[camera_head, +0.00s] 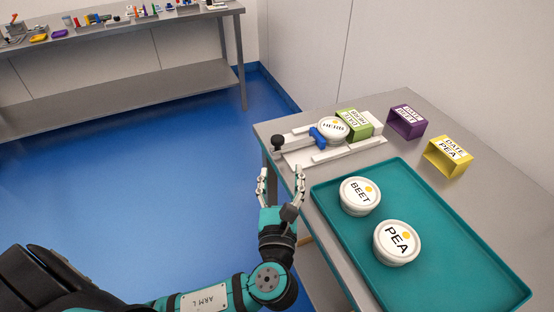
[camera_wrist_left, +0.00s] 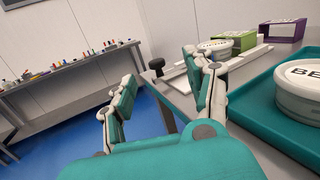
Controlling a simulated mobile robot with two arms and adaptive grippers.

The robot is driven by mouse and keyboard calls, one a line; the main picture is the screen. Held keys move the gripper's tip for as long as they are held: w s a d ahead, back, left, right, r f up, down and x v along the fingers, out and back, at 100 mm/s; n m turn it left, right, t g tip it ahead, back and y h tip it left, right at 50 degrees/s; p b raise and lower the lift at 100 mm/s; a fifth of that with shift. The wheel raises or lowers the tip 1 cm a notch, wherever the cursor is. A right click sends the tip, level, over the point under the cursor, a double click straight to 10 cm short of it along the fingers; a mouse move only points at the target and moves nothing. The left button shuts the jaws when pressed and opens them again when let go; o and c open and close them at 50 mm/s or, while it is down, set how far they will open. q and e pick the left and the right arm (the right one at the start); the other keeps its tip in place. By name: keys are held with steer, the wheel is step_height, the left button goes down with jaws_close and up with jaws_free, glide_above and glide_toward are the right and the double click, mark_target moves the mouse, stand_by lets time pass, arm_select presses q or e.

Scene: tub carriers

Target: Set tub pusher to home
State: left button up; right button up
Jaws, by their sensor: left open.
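The tub pusher has a black ball knob (camera_head: 277,143) on a rod and a blue head (camera_head: 318,136). The blue head is up against a white lidded tub (camera_head: 333,128), whose far side is by a green sleeve (camera_head: 354,123). In the left wrist view the knob (camera_wrist_left: 156,64) shows between the spread fingers (camera_wrist_left: 160,78).
A teal tray (camera_head: 420,270) holds a BEET tub (camera_head: 360,196) and a PEA tub (camera_head: 397,242), close right of my gripper. Purple (camera_head: 406,122) and yellow (camera_head: 448,156) sleeves stand behind it. Blue floor is free to the left; a cluttered bench (camera_head: 120,30) stands far off.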

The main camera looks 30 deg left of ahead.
mark_target(278, 143)
arm_select(q)
steer(key=shift+g+y, duration=0.4)
steer(key=shift+g, duration=0.3)
steer(key=x, duration=0.5)
steer(key=f+x, duration=0.1)
steer(key=x, duration=0.4)
steer(key=b+x, duration=0.1)
steer(key=x, duration=0.4)
steer(key=shift+a+f, duration=0.3)
steer(key=shift+f, duration=0.1)
jaws_close()
